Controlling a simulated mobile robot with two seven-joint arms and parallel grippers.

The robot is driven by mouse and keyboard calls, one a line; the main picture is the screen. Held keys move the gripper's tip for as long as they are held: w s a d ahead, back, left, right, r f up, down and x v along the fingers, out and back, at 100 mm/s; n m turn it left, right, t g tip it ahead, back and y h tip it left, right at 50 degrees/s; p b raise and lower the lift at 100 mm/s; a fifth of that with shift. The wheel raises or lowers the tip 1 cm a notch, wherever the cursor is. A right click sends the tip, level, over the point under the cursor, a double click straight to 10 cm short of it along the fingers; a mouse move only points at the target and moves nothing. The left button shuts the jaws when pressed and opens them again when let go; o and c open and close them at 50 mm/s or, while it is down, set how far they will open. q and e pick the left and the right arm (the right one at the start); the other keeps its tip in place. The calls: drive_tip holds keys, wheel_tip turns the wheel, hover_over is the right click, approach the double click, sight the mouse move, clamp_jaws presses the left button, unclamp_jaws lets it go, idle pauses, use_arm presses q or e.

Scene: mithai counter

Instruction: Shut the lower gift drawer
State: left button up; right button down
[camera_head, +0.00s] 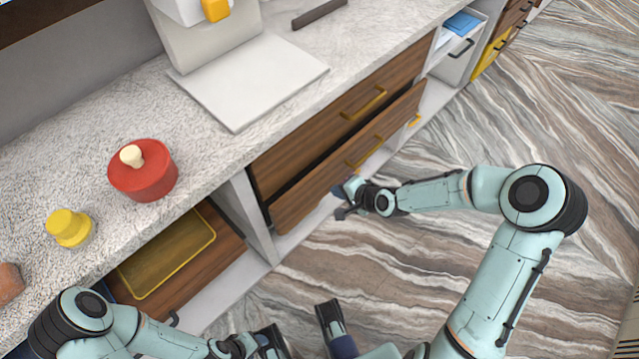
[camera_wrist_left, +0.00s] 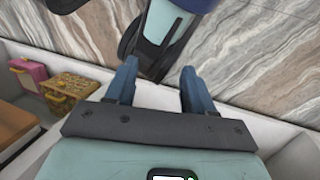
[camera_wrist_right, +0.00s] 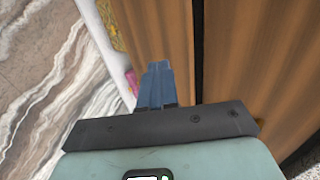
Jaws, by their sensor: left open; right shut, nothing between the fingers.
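The lower gift drawer (camera_head: 325,178) has a brown wooden front with a yellow bar handle (camera_head: 365,151). Its front stands out from the counter, with a dark gap above it below the upper drawer (camera_head: 325,125). My right gripper (camera_head: 345,205) is at the lower part of the drawer front, shut and empty. In the right wrist view its shut blue fingers (camera_wrist_right: 157,85) lie against or just before the wooden front (camera_wrist_right: 165,40); contact is unclear. My left gripper (camera_wrist_left: 158,88) is open and empty in the left wrist view, over a pale shelf edge near the floor.
A red lidded pot (camera_head: 145,178) and a yellow jar (camera_head: 69,228) stand on the speckled counter. A white drawer (camera_head: 455,65) holding something blue stands open farther right. A pink box (camera_wrist_left: 28,76) and a gold box (camera_wrist_left: 72,90) sit beside my left gripper. Striped floor lies clear.

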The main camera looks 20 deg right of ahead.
sight(310, 173)
use_arm(q)
drive_tip(key=w+a+f+t+y+b, duration=0.1)
drive_tip(key=w+a+f+t+b, duration=0.1)
drive_tip(key=w, duration=0.4)
drive_tip(key=shift+a+f+n+b, duration=0.3)
drive_tip(key=shift+a+f+b, duration=0.2)
drive_tip(key=shift+f, duration=0.7)
use_arm(e)
drive_tip(key=shift+w+a+f, duration=0.4)
drive_tip(key=shift+w+a, duration=0.05)
drive_tip(key=shift+w, duration=0.6)
drive_tip(key=shift+w+a+f, duration=0.4)
drive_tip(key=shift+w+f, duration=0.05)
drive_tip(key=shift+w, duration=0.65)
drive_tip(key=shift+w+a+f, duration=0.4)
drive_tip(key=shift+w+a, duration=0.05)
drive_tip(key=shift+w, duration=0.6)
